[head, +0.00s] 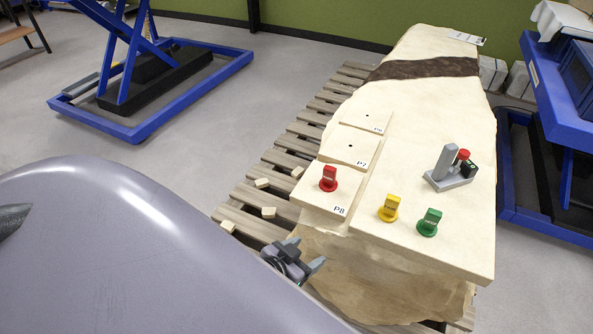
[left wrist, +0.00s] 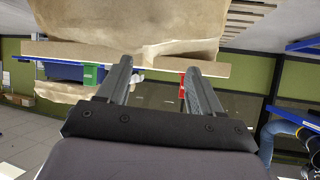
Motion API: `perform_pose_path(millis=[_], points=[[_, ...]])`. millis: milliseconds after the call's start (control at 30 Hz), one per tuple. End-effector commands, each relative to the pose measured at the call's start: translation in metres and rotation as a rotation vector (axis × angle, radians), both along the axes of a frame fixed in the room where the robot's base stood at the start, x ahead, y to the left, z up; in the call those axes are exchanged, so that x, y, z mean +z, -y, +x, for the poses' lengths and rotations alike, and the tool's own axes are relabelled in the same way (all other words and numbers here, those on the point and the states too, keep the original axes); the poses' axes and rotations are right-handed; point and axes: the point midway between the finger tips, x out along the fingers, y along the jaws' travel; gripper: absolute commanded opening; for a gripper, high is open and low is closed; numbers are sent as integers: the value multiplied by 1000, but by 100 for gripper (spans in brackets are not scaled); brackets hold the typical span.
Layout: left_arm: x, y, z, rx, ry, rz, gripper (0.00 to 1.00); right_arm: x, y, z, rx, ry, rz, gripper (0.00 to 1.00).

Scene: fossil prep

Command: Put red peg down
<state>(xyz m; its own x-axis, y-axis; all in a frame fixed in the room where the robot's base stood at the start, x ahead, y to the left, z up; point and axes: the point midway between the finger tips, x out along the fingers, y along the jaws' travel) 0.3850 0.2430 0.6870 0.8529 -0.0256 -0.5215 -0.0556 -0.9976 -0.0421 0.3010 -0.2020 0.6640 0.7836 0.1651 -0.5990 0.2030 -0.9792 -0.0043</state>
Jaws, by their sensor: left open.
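The red peg (head: 329,178) stands upright on the pale step marked P8 (head: 341,210), at the left side of the stone block. It also shows in the left wrist view (left wrist: 182,87), partly hidden behind the right-hand finger. My left gripper (head: 305,254) is open and empty, below and in front of the P8 step, apart from the peg. Its two spread fingers also show in the left wrist view (left wrist: 158,68). My right gripper is not in view.
A yellow peg (head: 389,208) and a green peg (head: 429,222) stand on the slab (head: 400,246) right of P8. A grey fixture (head: 448,170) stands behind them. Steps P7 (head: 350,147) and P6 (head: 367,118) are empty. A wooden pallet (head: 240,208) lies under the block.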

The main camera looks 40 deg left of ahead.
Motion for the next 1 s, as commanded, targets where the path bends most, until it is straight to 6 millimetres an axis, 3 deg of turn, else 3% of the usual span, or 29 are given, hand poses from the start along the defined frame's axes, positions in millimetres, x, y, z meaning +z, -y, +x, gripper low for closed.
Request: perform_pose_path(millis=[33, 100, 200, 300, 667, 1000], points=[[-8, 10, -23, -41, -28, -4, 66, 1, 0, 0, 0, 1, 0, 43], [-14, 22, -47, -85, -55, -14, 66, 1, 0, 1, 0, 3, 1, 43], [-18, 34, -71, -128, -81, -26, 66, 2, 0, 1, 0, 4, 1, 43], [-20, 40, -82, -147, -92, -33, 66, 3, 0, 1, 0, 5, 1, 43], [-17, 41, -83, -150, -93, -34, 66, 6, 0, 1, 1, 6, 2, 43], [29, 40, -83, -148, -92, -32, 66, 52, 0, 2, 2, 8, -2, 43]])
